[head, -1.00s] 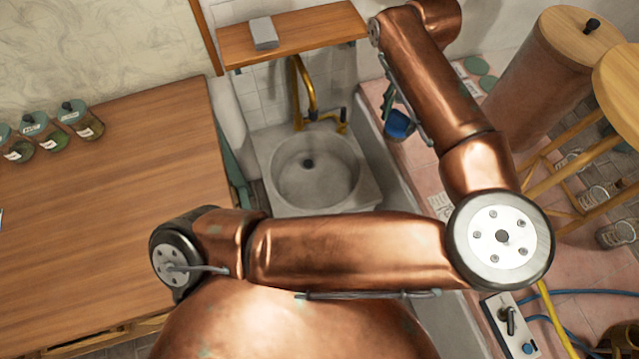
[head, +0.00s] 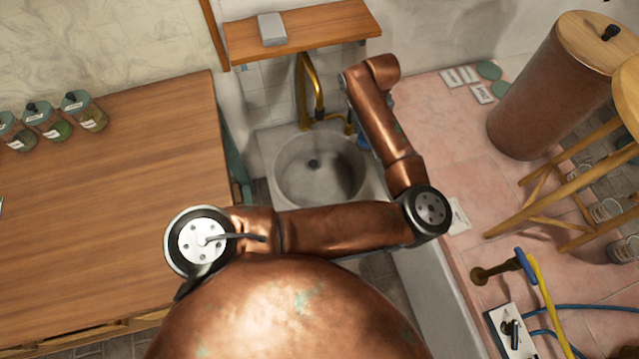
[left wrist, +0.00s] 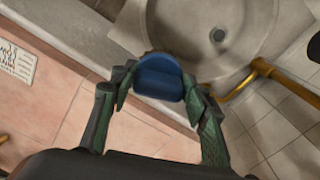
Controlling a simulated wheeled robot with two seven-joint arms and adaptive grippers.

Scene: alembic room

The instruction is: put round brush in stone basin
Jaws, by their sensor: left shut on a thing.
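The round brush shows as a blue rounded body (left wrist: 160,80) between the fingers of my left gripper (left wrist: 162,88) in the left wrist view. The gripper is shut on it. In the head view only a small blue part of the brush (head: 362,142) shows beside my arm, at the right side of the stone basin (head: 318,185); the gripper is mostly hidden behind the arm there. In the left wrist view the brush overlaps the near edge of the basin (left wrist: 180,30). The bowl looks empty, with a dark drain. My right gripper is in neither view.
A brass tap (head: 308,85) rises behind the basin under a wooden shelf (head: 330,28) with a grey block (head: 272,29). A wooden table (head: 100,200) with jars is left. A pink tiled ledge (head: 450,130) with a copper drum (head: 550,90) is right.

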